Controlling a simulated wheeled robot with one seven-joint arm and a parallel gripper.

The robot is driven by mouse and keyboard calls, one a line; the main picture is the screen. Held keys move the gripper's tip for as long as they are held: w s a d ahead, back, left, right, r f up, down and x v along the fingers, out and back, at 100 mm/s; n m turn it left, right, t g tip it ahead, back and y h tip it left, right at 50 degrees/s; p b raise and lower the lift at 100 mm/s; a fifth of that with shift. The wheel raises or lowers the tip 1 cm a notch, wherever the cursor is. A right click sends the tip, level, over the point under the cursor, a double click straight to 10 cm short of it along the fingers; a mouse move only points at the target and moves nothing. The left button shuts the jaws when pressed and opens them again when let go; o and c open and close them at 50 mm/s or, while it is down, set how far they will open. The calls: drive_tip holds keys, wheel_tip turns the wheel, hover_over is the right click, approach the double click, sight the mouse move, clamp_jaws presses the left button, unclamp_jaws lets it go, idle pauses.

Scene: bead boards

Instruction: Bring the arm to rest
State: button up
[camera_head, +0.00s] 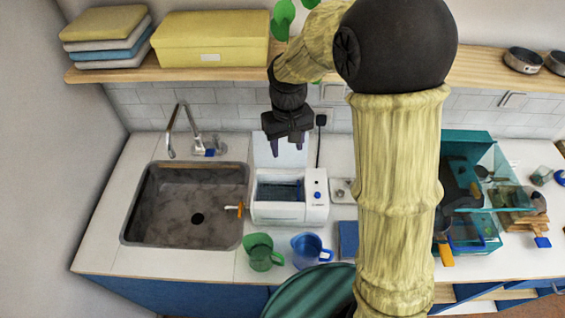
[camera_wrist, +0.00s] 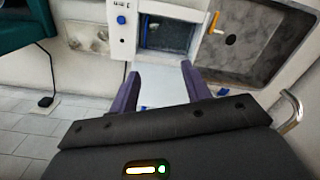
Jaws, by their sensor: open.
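My gripper (camera_head: 287,146) hangs above the counter, in front of the raised lid of a white machine (camera_head: 278,210). Its two dark purple fingers are apart with nothing between them. The fingers also show in the wrist view (camera_wrist: 160,90), pointing toward the machine and its dark opening. My arm is raised, and its thick column-like link hides part of the counter to the right of the machine.
A sink (camera_head: 185,205) with a tap (camera_head: 183,128) lies left. A green jug (camera_head: 263,252) and blue jug (camera_head: 309,250) stand at the counter front. A teal container (camera_head: 468,146) is right. A shelf (camera_head: 190,65) with a yellow box (camera_head: 212,40) runs along the back wall.

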drive_tip(key=s+d+f+m+t+b, duration=0.1)
drive_tip(key=s+d+m, duration=0.3)
drive_tip(key=s+d, duration=0.8)
drive_tip(key=shift+d+f+t+b, duration=0.35)
drive_tip(key=shift+d+f+t, duration=0.25)
drive_tip(key=shift+d+t, duration=0.2)
drive_tip(key=shift+a, duration=0.1)
drive_tip(key=shift+s, duration=0.15)
idle(0.3)
